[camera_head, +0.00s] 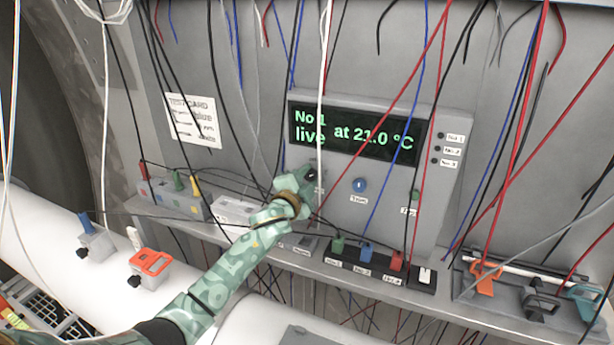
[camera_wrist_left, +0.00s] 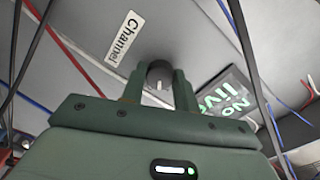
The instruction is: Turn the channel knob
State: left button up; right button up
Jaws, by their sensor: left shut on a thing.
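The channel knob (camera_wrist_left: 159,74) is a dark grey round knob with a light pointer mark, on the grey panel beside a "Channel" label (camera_wrist_left: 123,39) in the left wrist view. My left gripper (camera_wrist_left: 158,88) is shut on the knob, one finger on each side. In the head view my left gripper (camera_head: 300,182) reaches the lower left of the display unit (camera_head: 447,121) and largely hides the knob. The screen (camera_head: 352,137) reads "No 1 live at 21.0 °C" in green. My right gripper is not in view.
Green, blue and red plugs (camera_head: 367,252) stand in a black strip below. Coloured clips (camera_head: 487,277) lie on a tray at right. Many loose wires hang across the panel and around my arm.

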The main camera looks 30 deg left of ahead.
pick_arm(q)
jog(key=m, duration=0.4)
jog(key=shift+m+p, duration=0.35)
jog(key=shift+m, duration=0.05)
jog(key=shift+f, duration=0.1)
dwell(0.3)
jog(key=o, duration=1)
jog(key=shift+c, duration=0.2)
jog(key=shift+s, duration=0.1)
jog(key=s+d+b, duration=0.1)
jog(key=s, duration=1.5)
jog(key=shift+s, duration=0.1)
